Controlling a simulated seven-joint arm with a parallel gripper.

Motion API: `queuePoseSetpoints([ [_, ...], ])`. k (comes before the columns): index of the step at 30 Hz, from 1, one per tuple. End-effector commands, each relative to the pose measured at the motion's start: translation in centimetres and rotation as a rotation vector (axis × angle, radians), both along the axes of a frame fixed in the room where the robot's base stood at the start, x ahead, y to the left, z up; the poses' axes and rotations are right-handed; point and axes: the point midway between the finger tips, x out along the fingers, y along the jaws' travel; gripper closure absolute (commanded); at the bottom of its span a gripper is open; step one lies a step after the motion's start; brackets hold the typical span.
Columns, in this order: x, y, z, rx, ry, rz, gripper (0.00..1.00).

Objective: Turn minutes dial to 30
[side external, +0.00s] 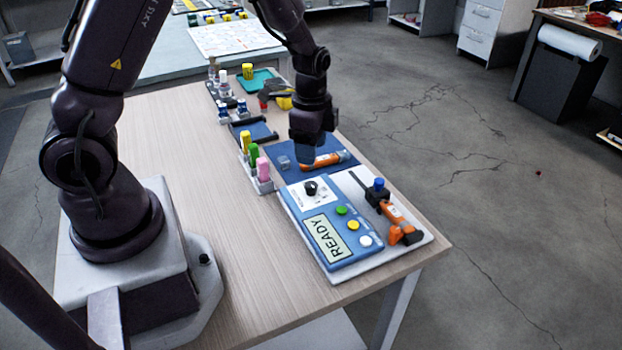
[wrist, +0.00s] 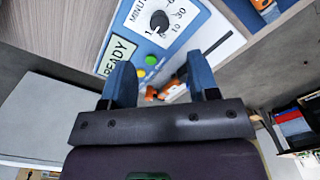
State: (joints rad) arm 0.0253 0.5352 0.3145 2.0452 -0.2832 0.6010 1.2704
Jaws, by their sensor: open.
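The minutes dial (side external: 311,187) is a black knob on a white panel of the blue device (side external: 352,262). In the wrist view the dial (wrist: 159,21) sits at the top, ringed by numbers including 1 and 30, with "MINU" readable beside it. Its pale pointer mark seems to face toward the 1, but it is small. My gripper (side external: 304,157) hangs above the blue mat, just behind the dial and apart from it. In the wrist view my gripper (wrist: 163,74) shows two blue fingers spread wide with nothing between them.
The device's screen (side external: 327,237) reads READY, beside green, yellow and white buttons. A clamp stand with an orange tool (side external: 396,222) stands right of it. Another orange tool (side external: 325,160) lies on the blue mat. Colored markers (side external: 263,168) stand at left. The table's left front is clear.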

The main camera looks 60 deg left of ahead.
Motion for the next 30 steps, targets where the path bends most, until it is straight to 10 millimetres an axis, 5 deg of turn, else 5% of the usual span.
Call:
queuePoseSetpoints([
  [12, -0.1, 0.0, -7.7, -0.001, 0.004, 0.003, 0.45],
  [25, 0.0, 0.0, -8.8, 0.000, 0.000, 0.002, 0.45],
  [30, 0.0, 0.0, -8.7, 0.000, 0.000, 0.002, 0.80],
])
